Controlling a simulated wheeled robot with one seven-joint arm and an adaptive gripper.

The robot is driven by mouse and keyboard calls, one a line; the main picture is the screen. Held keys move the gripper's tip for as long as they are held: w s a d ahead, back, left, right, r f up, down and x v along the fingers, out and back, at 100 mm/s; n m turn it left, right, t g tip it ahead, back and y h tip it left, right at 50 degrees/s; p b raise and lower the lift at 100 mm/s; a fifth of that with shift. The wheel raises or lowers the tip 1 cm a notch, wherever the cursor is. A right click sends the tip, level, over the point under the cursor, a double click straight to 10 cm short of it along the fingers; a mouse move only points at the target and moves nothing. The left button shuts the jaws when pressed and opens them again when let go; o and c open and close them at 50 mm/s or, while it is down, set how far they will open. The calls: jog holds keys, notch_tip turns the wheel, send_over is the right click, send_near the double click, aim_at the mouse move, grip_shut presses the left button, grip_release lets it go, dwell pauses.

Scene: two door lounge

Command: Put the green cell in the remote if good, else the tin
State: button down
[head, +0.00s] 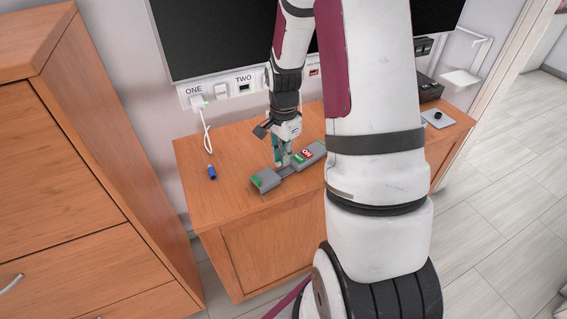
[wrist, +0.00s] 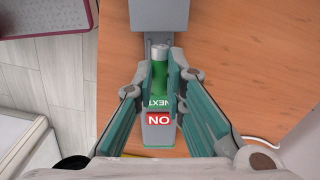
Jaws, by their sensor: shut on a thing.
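The green cell (wrist: 159,78), with a silver end, sits between the teal fingers of my gripper (wrist: 160,85) in the wrist view. My gripper is shut on it. In the head view my gripper (head: 283,157) is low over a long grey device (head: 266,180) on the wooden cabinet. The device has a block at each end and a narrow middle. A red "NO" label (wrist: 158,120) and a green "NEXT" label (wrist: 159,102) show below the cell in the wrist view. I cannot tell whether the cell touches the device. I cannot identify the remote or the tin.
A grey plate with a black knob (head: 438,116) and a black box (head: 430,90) are at right. A tall wooden dresser (head: 95,150) stands left. My arm hides part of the cabinet.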

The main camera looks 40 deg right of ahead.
jog(key=shift+f, duration=1.6)
jog(key=shift+f, duration=0.15)
jog(key=c, duration=1.6)
grip_release()
jog(key=shift+c, duration=0.2)
